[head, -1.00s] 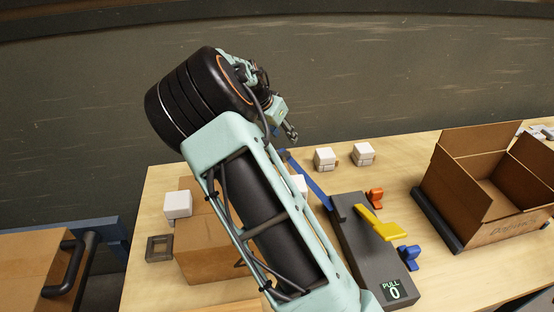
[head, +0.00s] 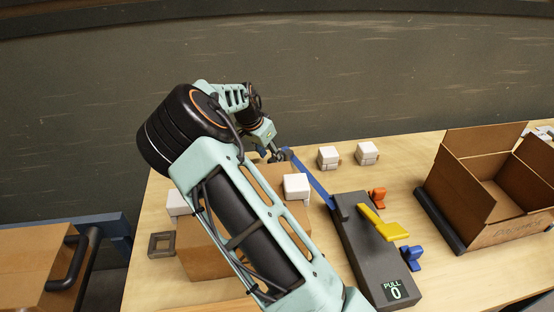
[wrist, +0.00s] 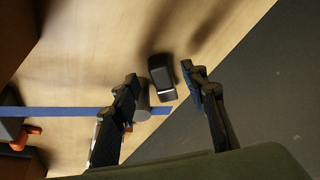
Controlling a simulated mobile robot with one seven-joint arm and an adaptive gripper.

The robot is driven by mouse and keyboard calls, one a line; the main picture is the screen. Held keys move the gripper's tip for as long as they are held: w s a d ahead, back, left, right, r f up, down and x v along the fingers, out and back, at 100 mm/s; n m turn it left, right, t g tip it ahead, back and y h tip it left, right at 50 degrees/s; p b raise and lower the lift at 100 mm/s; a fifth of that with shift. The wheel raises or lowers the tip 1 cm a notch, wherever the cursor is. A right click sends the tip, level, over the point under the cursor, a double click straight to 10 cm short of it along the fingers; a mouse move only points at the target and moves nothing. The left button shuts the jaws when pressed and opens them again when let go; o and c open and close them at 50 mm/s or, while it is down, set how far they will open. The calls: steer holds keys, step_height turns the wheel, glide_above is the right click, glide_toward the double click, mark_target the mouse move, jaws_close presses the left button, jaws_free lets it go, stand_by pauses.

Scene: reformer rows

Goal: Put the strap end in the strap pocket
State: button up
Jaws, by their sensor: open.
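The blue strap (head: 312,178) runs from the grey pull device (head: 370,245) to the far table edge. It shows in the wrist view (wrist: 60,112), passing behind my left finger, and its blue end (wrist: 163,110) lies near the table edge. A grey cylinder (wrist: 142,98) stands by that end, partly behind the finger. A dark block with a pale stripe (wrist: 161,78) shows between the fingers; I cannot tell whether it is the strap pocket. My gripper (wrist: 158,76) is open and empty above these things. In the head view my gripper (head: 279,156) is at the strap's far end.
A closed carton (head: 205,255) with white cubes (head: 297,186) near it is partly behind my arm. More white cubes (head: 328,156) stand at the back. A yellow lever (head: 385,224) tops the device. An open carton (head: 475,190) is at right. A dark square frame (head: 161,245) lies left.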

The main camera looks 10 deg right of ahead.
mark_target(271, 160)
steer(key=shift+x, duration=0.95)
steer(key=shift+r, duration=0.1)
steer(key=shift+c, duration=0.3)
jaws_close()
step_height(271, 160, up, 10)
